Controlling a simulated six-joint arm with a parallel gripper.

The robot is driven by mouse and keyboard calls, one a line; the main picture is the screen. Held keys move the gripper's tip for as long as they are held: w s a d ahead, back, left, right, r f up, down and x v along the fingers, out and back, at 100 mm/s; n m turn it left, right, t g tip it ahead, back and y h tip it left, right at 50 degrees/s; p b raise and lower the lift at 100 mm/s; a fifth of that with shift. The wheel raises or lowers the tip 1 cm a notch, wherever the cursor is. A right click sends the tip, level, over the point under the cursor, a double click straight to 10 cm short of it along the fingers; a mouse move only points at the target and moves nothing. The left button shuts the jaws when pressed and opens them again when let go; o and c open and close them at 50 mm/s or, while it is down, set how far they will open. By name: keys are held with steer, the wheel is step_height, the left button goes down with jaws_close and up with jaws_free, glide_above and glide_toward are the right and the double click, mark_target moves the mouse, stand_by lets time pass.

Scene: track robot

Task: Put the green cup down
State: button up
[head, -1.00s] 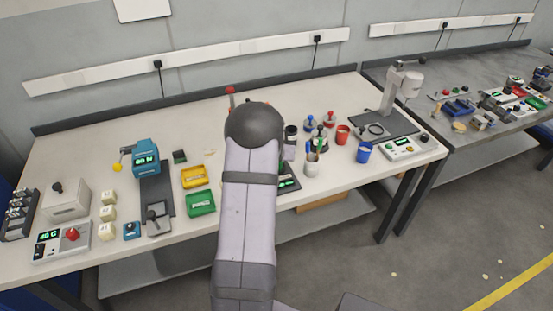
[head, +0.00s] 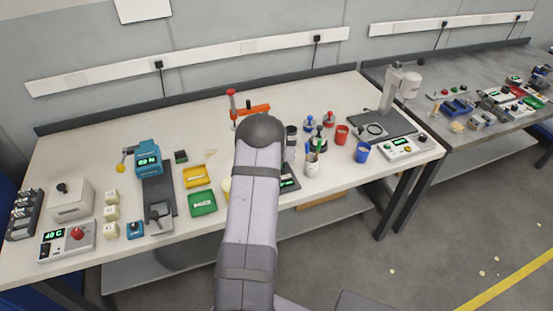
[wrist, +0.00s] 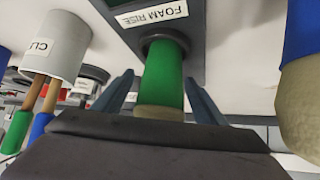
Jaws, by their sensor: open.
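The green cup (wrist: 165,78) shows in the wrist view, with its far end at a dark round ring on a dark device labelled FOAM RISE (wrist: 152,15). A pale beige band (wrist: 158,111) shows at its near end. My gripper (wrist: 160,92) is open, with one blue-grey finger on each side of the cup and a visible gap to each. In the head view my arm hides the cup and the gripper. Part of the device with its green display (head: 288,183) shows just right of my arm.
In the wrist view a pale labelled holder (wrist: 55,45) with brushes stands left, and a blurred blue and beige object (wrist: 303,100) is close at right. In the head view a red cup (head: 341,134), a blue cup (head: 362,153) and a green tray (head: 203,203) flank my arm.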

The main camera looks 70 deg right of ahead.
steer(key=c, duration=1.3)
steer(key=shift+o, duration=0.2)
step_height(320, 180, up, 8)
steer(key=shift+r, duration=0.1)
steer(key=shift+r+p, duration=0.9)
steer(key=shift+r, duration=0.05)
